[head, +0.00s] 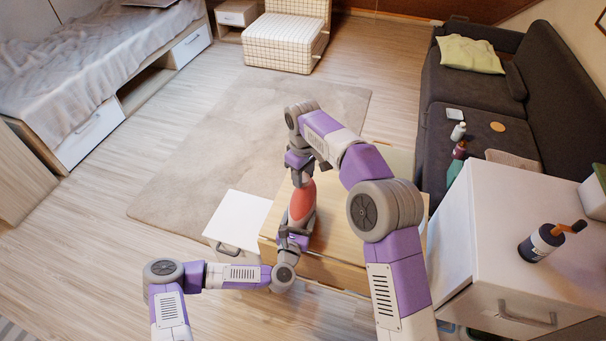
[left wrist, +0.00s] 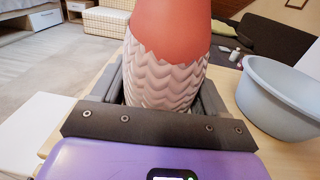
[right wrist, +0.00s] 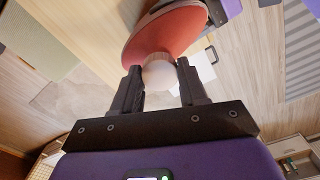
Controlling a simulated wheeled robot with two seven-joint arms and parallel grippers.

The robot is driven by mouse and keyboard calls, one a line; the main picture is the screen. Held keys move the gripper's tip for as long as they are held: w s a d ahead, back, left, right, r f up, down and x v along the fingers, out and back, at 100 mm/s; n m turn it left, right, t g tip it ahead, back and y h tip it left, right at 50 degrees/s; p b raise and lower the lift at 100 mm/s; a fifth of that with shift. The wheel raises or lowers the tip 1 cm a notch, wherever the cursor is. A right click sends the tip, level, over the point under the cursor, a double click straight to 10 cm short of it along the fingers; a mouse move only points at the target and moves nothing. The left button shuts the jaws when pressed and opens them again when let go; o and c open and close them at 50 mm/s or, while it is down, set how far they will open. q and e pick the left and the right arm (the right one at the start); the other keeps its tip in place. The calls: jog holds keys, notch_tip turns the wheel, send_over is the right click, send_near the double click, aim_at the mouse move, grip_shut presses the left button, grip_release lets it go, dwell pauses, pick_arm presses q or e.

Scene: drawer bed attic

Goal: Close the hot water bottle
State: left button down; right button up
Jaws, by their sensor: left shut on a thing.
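The hot water bottle (head: 302,203) is red with a pale knitted cover and stands roughly upright over the wooden table. In the left wrist view the bottle (left wrist: 170,65) fills the space between the fingers. My left gripper (head: 296,230) is shut on its covered lower part. My right gripper (head: 299,176) is above it, pointing down at its top. In the right wrist view a whitish cap (right wrist: 159,73) sits at the red top, between the open fingers of the right gripper (right wrist: 160,80). Whether the cap is seated or loose I cannot tell.
The wooden table (head: 268,226) is under the bottle. A grey-blue basin (left wrist: 285,100) stands to the right in the left wrist view. A white cabinet (head: 500,225) with a dark bottle (head: 541,243) is at the right. The rug (head: 200,160) beyond is clear.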

jog(key=o, duration=0.5)
jog(key=shift+c, duration=0.2)
notch_tip(320, 180, up, 12)
dwell(0.4)
pick_arm(q)
grip_release()
dwell(0.3)
